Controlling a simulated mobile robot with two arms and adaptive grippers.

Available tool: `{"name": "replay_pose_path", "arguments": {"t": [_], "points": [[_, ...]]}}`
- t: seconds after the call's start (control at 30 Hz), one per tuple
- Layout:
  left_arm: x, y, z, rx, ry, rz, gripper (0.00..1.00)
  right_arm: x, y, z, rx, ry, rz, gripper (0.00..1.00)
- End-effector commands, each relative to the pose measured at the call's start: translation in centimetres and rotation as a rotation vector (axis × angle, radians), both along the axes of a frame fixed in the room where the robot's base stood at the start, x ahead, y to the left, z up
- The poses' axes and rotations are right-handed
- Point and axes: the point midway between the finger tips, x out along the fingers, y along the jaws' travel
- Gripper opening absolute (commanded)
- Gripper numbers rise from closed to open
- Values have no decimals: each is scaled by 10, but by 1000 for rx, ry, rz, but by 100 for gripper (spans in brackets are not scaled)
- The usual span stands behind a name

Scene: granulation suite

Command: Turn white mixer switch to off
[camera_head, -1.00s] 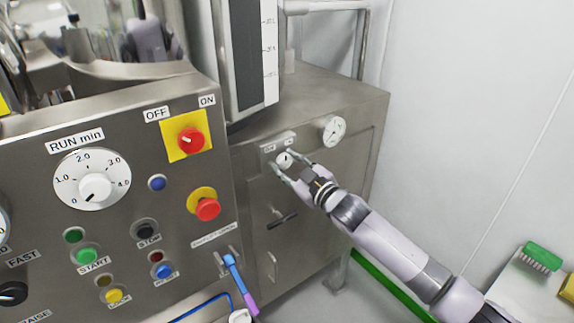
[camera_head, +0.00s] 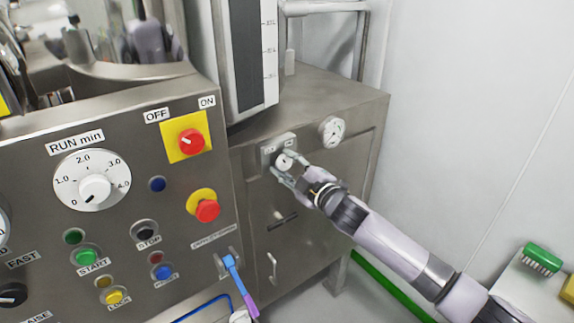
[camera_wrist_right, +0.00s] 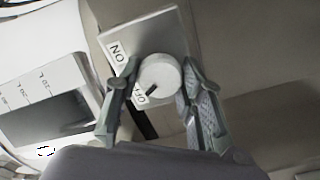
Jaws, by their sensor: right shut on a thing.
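The white mixer switch (camera_head: 285,161) is a small round knob on a plate with OFF and ON labels, on the front of the steel cabinet. It also shows in the right wrist view (camera_wrist_right: 161,75), where its black mark points down-left, towards the OFF label (camera_wrist_right: 139,96). My right gripper (camera_head: 284,171) is at the switch. In the right wrist view its fingers (camera_wrist_right: 152,97) stand on both sides of the knob, shut on it. The left gripper is not in view.
A round gauge (camera_head: 332,132) is just right of the switch on the cabinet (camera_head: 350,95). The control panel (camera_head: 120,215) with dials and buttons stands at the left. A blue and purple handled tool (camera_head: 236,279) hangs on it. A green brush (camera_head: 541,258) lies at lower right.

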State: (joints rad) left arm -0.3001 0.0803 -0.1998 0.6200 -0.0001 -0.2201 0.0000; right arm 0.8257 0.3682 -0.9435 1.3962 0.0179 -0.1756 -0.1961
Motion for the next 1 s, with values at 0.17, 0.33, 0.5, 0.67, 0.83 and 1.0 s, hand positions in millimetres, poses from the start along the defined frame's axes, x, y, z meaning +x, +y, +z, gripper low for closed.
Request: {"name": "replay_pose_path", "arguments": {"t": [0.17, 0.33, 0.5, 0.67, 0.83, 1.0], "points": [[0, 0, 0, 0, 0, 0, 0, 0, 0, -1, -4, 0, 0, 8], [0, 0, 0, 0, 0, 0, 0, 0, 0, -1, -3, 1, 0, 38], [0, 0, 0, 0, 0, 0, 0, 0, 0, -1, -2, 1, 0, 49], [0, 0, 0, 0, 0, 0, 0, 0, 0, -1, -2, 1, 0, 56], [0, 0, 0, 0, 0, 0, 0, 0, 0, 0, -1, -1, 0, 56], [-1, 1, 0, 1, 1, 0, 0, -4, -4, -1, -1, 1, 0, 56]]}}
